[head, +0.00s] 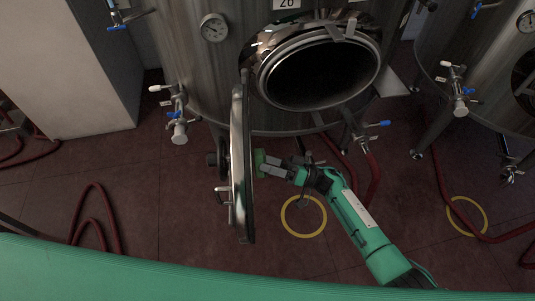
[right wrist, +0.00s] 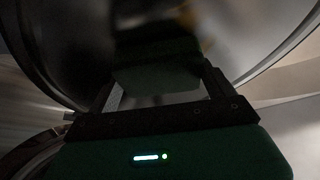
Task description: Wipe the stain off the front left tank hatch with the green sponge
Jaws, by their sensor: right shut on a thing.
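The tank hatch door (head: 241,165) stands swung open in front of the tank numbered 26, seen nearly edge-on in the head view. My right gripper (head: 268,162) is shut on the green sponge (head: 260,160) and holds it at the door's right-hand face. The sponge looks close to or against that face; I cannot tell if it touches. In the right wrist view the sponge (right wrist: 158,78) sits dark between the fingers, with the round metal door (right wrist: 60,45) behind it. I cannot make out the stain clearly. My left gripper is not in view.
The open round tank opening (head: 320,75) is behind the door. Valves with blue handles (head: 180,130) stick out from the tank. Red hoses (head: 95,210) and yellow rings (head: 303,216) lie on the dark red floor. Another tank (head: 480,70) stands at the right.

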